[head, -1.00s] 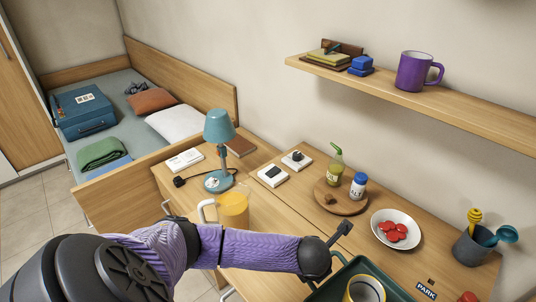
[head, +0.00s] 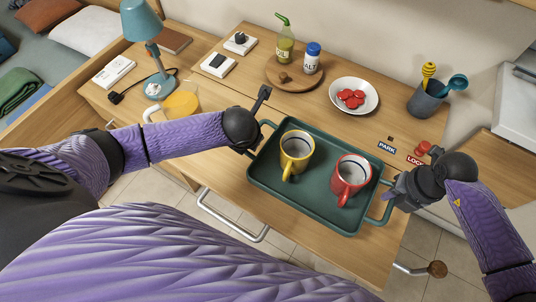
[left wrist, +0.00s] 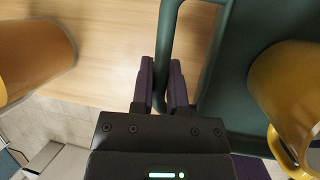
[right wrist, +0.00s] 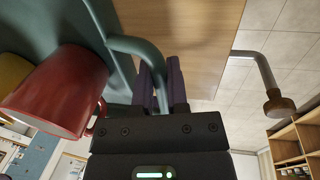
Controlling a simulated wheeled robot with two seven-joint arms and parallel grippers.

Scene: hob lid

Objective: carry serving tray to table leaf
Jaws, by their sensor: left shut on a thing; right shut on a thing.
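The dark green serving tray (head: 270,178) is over the front of the wooden desk. A yellow mug (head: 296,150) and a red mug (head: 350,178) stand upright on it. My left gripper (head: 252,147) is at its left handle; in the left wrist view my left fingers (left wrist: 161,85) are shut around that handle (left wrist: 172,30). My right gripper (head: 395,198) is at the right handle; in the right wrist view the fingers (right wrist: 163,82) close on that bar (right wrist: 140,46). I cannot tell whether the tray touches the desk. I cannot tell which wooden surface is the table leaf.
Behind the tray are a bowl of red pieces (head: 354,96), a round board (head: 280,76) with bottles, and a utensil cup (head: 425,102). PARK (head: 387,147) and LOCK (head: 414,159) labels lie right, near a red knob (head: 423,148). An orange-filled jug (head: 182,102) stands left. Another wooden surface (head: 490,165) is at right.

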